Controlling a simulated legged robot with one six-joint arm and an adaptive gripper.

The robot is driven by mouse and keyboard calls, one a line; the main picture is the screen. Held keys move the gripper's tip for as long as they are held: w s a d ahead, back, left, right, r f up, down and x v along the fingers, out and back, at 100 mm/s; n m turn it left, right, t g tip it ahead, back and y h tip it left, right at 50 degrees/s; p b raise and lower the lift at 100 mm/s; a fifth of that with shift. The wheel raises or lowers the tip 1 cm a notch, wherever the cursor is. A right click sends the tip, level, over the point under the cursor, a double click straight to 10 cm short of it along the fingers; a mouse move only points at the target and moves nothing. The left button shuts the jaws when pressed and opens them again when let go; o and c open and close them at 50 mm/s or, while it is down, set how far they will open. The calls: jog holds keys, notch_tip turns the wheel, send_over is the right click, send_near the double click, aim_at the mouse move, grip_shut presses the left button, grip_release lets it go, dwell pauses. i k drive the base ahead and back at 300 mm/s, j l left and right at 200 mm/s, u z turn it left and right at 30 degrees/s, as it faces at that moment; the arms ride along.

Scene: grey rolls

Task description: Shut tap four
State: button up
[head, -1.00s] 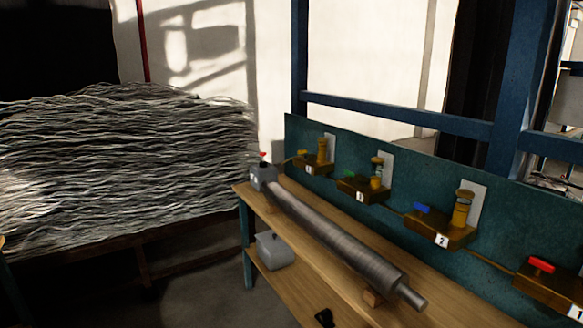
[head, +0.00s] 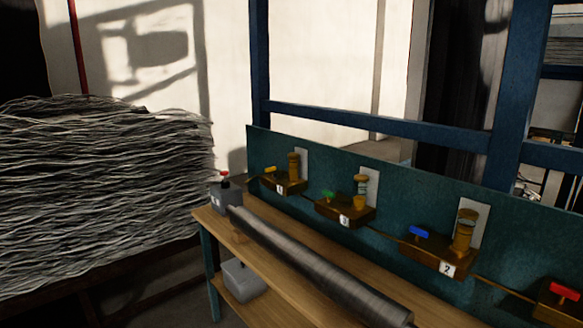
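Tap four (head: 287,187) is the farthest brass block on the teal back panel, with a small label that appears to read 4. Its yellow handle (head: 268,171) sticks out at the upper left of the block, and a brass cylinder stands on the block's right side. The handle is small here, so I cannot tell whether the tap is open or shut. My gripper is not in view.
Tap three (head: 346,209) with a green handle, tap two (head: 440,250) with a blue handle and a red-handled tap (head: 563,303) follow rightward. A long grey roll (head: 320,268) and a red-topped grey box (head: 226,195) occupy the wooden bench (head: 262,277). Wavy grey strands (head: 100,190) fill the left.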

aim_at(270, 170)
jog(key=i+j+z, duration=0.2)
jog(key=z, duration=0.15)
jog(key=i+j+z, duration=0.35)
jog(key=i+j, duration=0.15)
jog(key=j, duration=0.2)
jog(key=i+j+z, duration=0.15)
jog(key=i+j, duration=0.2)
jog(key=j, duration=0.3)
jog(key=i+j+z, duration=0.15)
jog(key=j, duration=0.2)
jog(key=i+j, duration=0.1)
jog(key=j, duration=0.25)
